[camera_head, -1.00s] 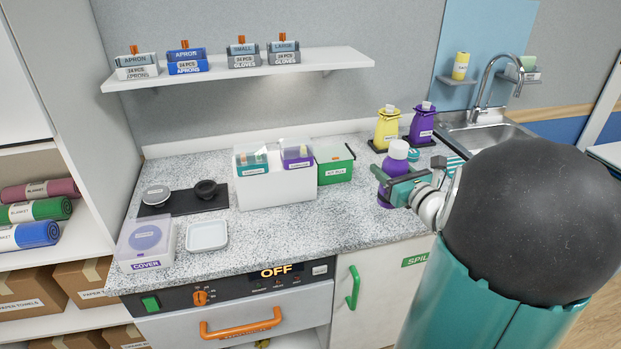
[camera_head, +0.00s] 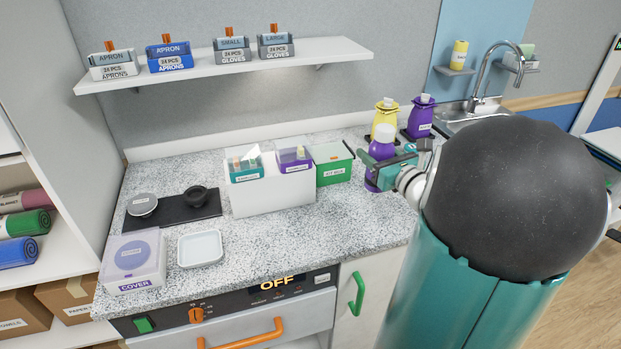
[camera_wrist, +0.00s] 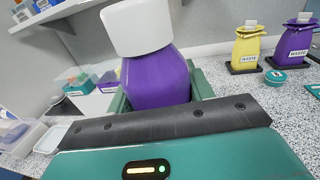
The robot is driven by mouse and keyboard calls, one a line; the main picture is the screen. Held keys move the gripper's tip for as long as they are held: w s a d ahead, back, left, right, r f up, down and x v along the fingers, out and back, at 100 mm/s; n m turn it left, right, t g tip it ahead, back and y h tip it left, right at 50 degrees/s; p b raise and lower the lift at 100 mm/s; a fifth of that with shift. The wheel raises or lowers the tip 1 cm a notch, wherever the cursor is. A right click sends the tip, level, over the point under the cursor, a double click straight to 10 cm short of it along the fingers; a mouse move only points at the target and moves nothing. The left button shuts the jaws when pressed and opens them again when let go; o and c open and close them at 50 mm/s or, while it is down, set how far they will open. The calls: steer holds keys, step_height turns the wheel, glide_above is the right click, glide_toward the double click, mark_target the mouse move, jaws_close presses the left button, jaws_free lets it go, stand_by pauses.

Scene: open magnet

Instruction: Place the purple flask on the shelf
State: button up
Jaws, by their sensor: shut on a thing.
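The purple flask (camera_head: 380,150) has a white cap and stands upright in my gripper (camera_head: 388,170), to the right of the green kit box. It fills the middle of the wrist view (camera_wrist: 155,75), with my gripper (camera_wrist: 155,100) shut around its body. The flask's bottom is hidden by the gripper in the wrist view, so I cannot tell whether it touches the counter. The white wall shelf (camera_head: 225,68) runs along the wall at the upper left. It holds apron and glove boxes on its left and middle; its right end is bare.
On the counter (camera_head: 270,235) are a white stand (camera_head: 270,195) with two bins, the green kit box (camera_head: 333,165), a cover box (camera_head: 133,262) and a white tray (camera_head: 200,248). Yellow (camera_head: 385,115) and purple (camera_head: 420,117) waste containers stand behind the flask. The sink (camera_head: 470,112) is at right.

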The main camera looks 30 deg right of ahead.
mark_target(349, 159)
steer(key=shift+w+d+f, duration=1)
steer(key=shift+w+f, duration=1.15)
steer(key=shift+f, duration=0.05)
steer(key=shift+w+d+f, duration=1.05)
steer(key=shift+w+f, duration=1.05)
steer(key=shift+f, duration=0.05)
steer(key=shift+w+d+f, duration=1)
steer(key=shift+w+f, duration=1.15)
steer(key=shift+f, duration=0.05)
steer(key=shift+f, duration=0.2)
steer(key=o, duration=1.1)
steer(key=shift+r, duration=0.1)
